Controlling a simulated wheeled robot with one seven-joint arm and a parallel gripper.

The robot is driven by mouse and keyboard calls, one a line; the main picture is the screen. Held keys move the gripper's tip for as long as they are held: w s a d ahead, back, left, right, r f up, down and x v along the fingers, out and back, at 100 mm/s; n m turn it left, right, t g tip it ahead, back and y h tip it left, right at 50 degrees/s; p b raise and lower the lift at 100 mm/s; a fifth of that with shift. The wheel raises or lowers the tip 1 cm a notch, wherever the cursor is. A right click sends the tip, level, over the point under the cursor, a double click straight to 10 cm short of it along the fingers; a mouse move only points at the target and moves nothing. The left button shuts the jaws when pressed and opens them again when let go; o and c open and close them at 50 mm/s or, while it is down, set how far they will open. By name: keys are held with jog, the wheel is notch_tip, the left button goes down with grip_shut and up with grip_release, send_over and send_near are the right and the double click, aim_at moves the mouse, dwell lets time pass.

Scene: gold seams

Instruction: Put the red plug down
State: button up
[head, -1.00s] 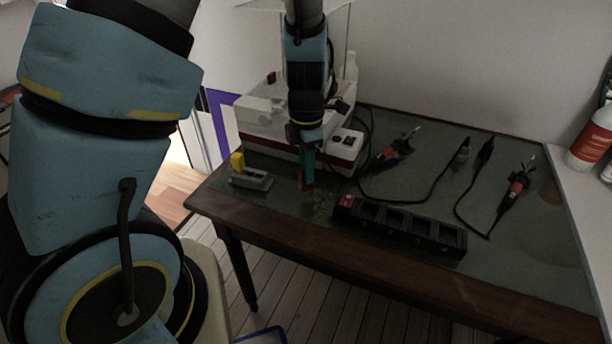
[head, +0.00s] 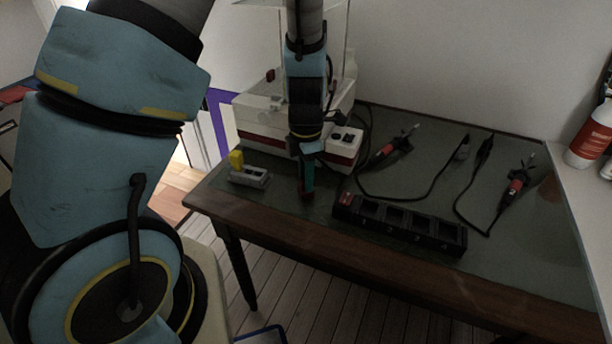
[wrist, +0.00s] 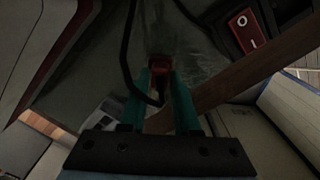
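The red plug (wrist: 160,64) shows between the tips of the two teal fingers of my gripper (wrist: 161,75) in the wrist view, with a dark cable trailing from it. The fingers look closed against its sides. In the head view my gripper (head: 306,186) points down close to the table top (head: 320,205), left of the black power strip. Only a little dark red shows at the fingertips there. Whether the plug touches the table is too dark to tell.
The black power strip (head: 398,225) has a red switch at its left end. A grey socket block with a yellow plug (head: 237,160) stands left of my gripper. The white and red machine (head: 345,150) is behind. Tools with black cables (head: 395,146) lie to the right.

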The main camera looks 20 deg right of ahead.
jog(key=o, duration=0.4)
jog(key=shift+c, duration=0.2)
notch_tip(320, 180, up, 13)
jog(key=w+a+r+m+t, duration=0.1)
jog(key=a+r+m, duration=0.1)
jog(key=a+m, duration=1.7)
jog(key=shift+w+a+r+m+t+p, duration=0.15)
jog(key=shift+a+r+m+t+p, duration=0.2)
jog(key=shift+a, duration=2.85)
